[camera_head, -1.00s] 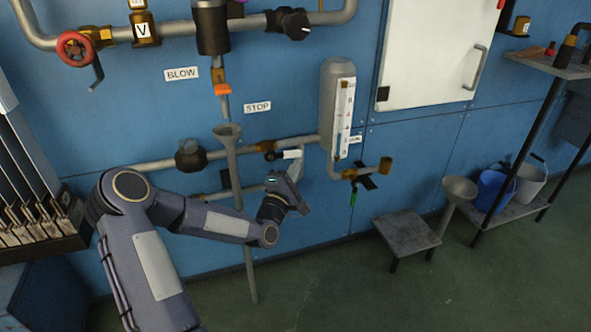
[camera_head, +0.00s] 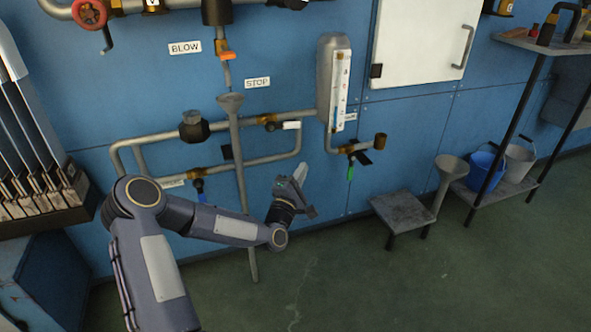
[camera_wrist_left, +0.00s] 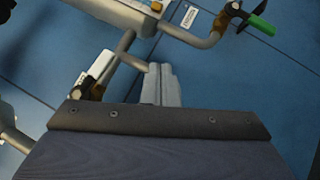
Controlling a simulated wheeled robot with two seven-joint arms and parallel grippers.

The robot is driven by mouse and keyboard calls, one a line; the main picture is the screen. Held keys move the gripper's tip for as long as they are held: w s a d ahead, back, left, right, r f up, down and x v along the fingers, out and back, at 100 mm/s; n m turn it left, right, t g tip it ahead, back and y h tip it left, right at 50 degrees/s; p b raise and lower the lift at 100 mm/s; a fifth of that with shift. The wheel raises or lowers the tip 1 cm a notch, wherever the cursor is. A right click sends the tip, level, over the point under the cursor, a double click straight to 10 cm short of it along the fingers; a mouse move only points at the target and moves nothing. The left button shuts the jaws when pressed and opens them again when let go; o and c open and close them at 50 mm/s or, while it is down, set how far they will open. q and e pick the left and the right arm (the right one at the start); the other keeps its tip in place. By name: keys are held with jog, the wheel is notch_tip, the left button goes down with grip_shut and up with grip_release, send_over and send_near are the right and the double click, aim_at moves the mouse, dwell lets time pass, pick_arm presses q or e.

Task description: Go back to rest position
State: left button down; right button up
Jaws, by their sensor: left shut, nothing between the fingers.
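My left gripper (camera_head: 301,176) is at the end of my left arm, in front of the blue wall and below the pipework in the head view. Its fingers point up and are shut with nothing between them. In the left wrist view the gripper fingers (camera_wrist_left: 161,86) show as a narrow grey pair above the dark wrist edge. They are apart from the pipes. My right gripper is not in these views.
Pipes with a gauge glass (camera_head: 341,90) and a green-handled valve (camera_head: 351,172) run along the wall. A low grey stool (camera_head: 401,211), a funnel (camera_head: 450,175) and a shelf with a blue bucket (camera_head: 484,169) stand at right. A rack (camera_head: 40,215) is at left. The floor in front is clear.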

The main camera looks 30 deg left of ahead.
pick_arm(q)
jog(key=shift+f, duration=0.1)
jog(key=shift+d, duration=0.15)
dwell(0.3)
jog(key=s+d+r+m+g+h+p, duration=0.2)
jog(key=s+d+r+m+g+h, duration=0.35)
jog(key=d+m, duration=0.5)
jog(key=s+d+m+g+p, duration=0.1)
jog(key=s+m+g, duration=0.4)
jog(key=s, duration=1.1)
jog(key=s+d+m+g+p, duration=0.2)
jog(key=s+m+g, duration=0.3)
jog(key=s, duration=1.1)
notch_tip(320, 180, up, 38)
jog(key=p, duration=3.7)
jog(key=shift+s+r+p, duration=0.25)
jog(key=shift+s+p, duration=0.05)
jog(key=shift+p, duration=0.05)
jog(key=shift+f+m+h, duration=0.1)
jog(key=shift+m+h, duration=0.15)
